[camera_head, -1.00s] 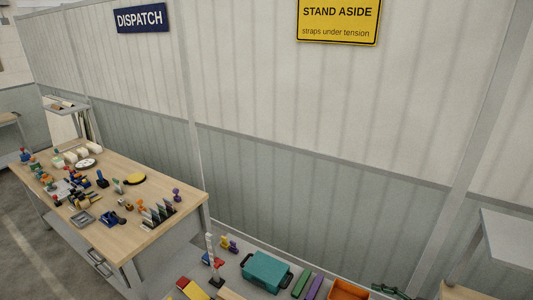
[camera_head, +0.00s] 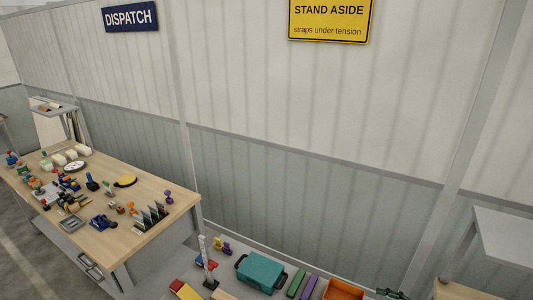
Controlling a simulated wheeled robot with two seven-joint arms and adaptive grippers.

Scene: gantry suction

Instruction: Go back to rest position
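Neither of my grippers nor my arms show in the head view, so I cannot see what they hold or how they stand. The view looks over a wooden workbench (camera_head: 165,205) at the left and a lower grey surface along the wall at the bottom. On the lower surface are a teal box (camera_head: 262,272) with dark handles and an orange bin (camera_head: 343,290), cut by the bottom edge.
A grey shelf (camera_head: 503,236) stands at the right edge. The corrugated wall (camera_head: 310,165) closes the back. Bare grey floor (camera_head: 22,250) shows at the lower left.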

